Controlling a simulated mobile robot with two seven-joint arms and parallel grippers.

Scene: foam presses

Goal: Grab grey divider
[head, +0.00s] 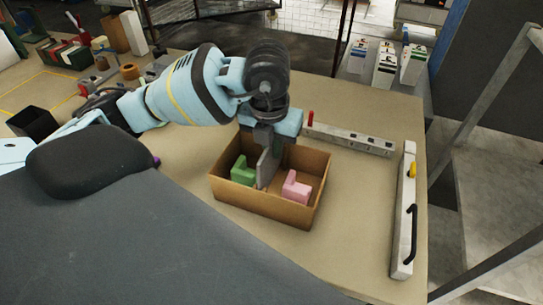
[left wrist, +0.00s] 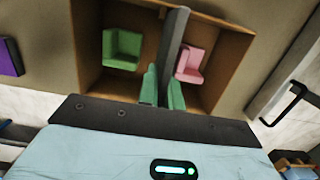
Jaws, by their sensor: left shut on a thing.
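The grey divider (head: 264,168) is a thin upright plate inside an open cardboard box (head: 262,208). It stands between a green foam piece (head: 243,171) on the left and a pink foam piece (head: 295,188) on the right. My left gripper (head: 265,135) reaches down over the box and is shut on the divider's upper part. In the left wrist view the green fingertips (left wrist: 163,88) lie on either side of the divider (left wrist: 176,38). I cannot tell whether the divider's lower edge touches the box floor. My right gripper is not in view.
A pale bar with a red lever (head: 350,139) lies behind the box. Another bar with a black handle (head: 404,215) lies along the table's right edge. A black bin (head: 33,123) stands at the left. Bare table separates the box from the right bar.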

